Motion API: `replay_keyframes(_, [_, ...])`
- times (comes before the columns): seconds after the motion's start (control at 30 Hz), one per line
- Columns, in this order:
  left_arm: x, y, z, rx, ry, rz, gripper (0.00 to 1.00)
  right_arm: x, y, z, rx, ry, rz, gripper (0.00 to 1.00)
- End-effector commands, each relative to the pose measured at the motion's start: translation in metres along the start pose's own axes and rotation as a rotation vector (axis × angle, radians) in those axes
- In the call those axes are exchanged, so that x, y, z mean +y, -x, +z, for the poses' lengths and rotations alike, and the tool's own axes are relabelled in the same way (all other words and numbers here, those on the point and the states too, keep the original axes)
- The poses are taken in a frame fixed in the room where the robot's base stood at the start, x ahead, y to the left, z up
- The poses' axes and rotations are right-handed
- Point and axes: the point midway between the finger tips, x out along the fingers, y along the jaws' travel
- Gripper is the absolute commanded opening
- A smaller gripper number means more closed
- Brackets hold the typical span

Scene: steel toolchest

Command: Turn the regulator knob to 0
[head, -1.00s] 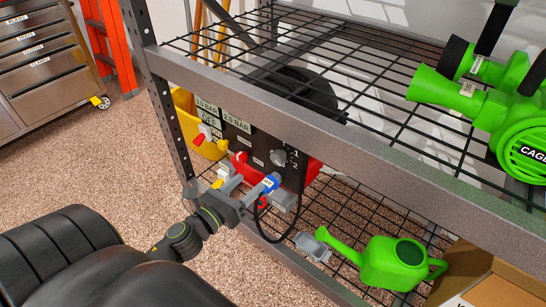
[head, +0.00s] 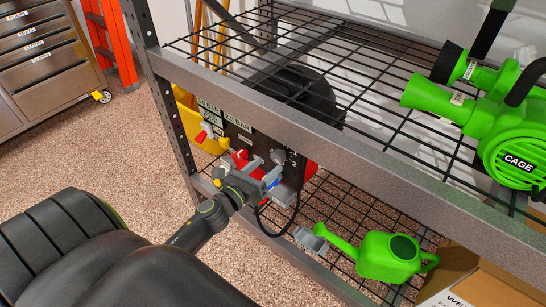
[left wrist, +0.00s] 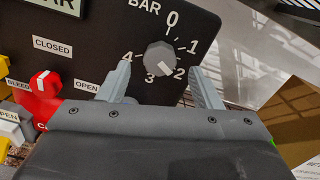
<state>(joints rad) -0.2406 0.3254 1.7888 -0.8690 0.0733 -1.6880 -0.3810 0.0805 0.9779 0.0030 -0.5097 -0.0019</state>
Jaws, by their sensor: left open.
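The regulator knob (left wrist: 160,57) is a grey round dial on a black panel (left wrist: 100,22), ringed by numbers 0 to 4. In the left wrist view its white mark points down and right, near the 2. The knob also shows in the head view (head: 278,156), partly behind my gripper. My left gripper (left wrist: 160,66) is open, its two grey fingers on either side of the knob, with gaps between them and it. In the head view my left gripper (head: 258,172) is in front of the panel. My right gripper is not in view.
A red lever (left wrist: 42,98) and yellow-and-grey handles sit left of the knob. The panel stands on the lower wire shelf, under a grey steel beam (head: 300,128). A black hose (head: 268,222) hangs below. A green watering can (head: 388,257) stands to the right.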

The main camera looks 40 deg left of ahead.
Motion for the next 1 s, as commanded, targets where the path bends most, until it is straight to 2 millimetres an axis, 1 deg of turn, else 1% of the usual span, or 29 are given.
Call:
replay_keyframes(0.1, [-0.001,-0.013,0.002,-0.001,0.0,-0.001,0.59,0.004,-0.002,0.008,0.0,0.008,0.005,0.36])
replay_keyframes(0.2, [-0.001,-0.027,0.002,-0.001,-0.001,-0.001,0.59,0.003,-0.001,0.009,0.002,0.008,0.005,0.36])
replay_keyframes(0.3, [-0.001,-0.035,0.001,-0.001,-0.001,0.0,0.59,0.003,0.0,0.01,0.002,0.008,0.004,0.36])
replay_keyframes(0.43, [0.0,-0.039,0.0,0.001,0.0,0.0,0.59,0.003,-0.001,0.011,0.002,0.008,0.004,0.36])
replay_keyframes(0.67, [0.0,-0.04,0.0,0.0,0.0,0.0,0.59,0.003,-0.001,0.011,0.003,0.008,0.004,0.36])
replay_keyframes(0.7, [0.0,-0.04,0.0,0.0,0.0,0.0,0.57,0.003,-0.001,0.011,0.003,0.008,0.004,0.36])
replay_keyframes(1.0, [0.0,-0.04,0.0,0.0,0.0,0.0,0.18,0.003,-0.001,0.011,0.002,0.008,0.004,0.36])
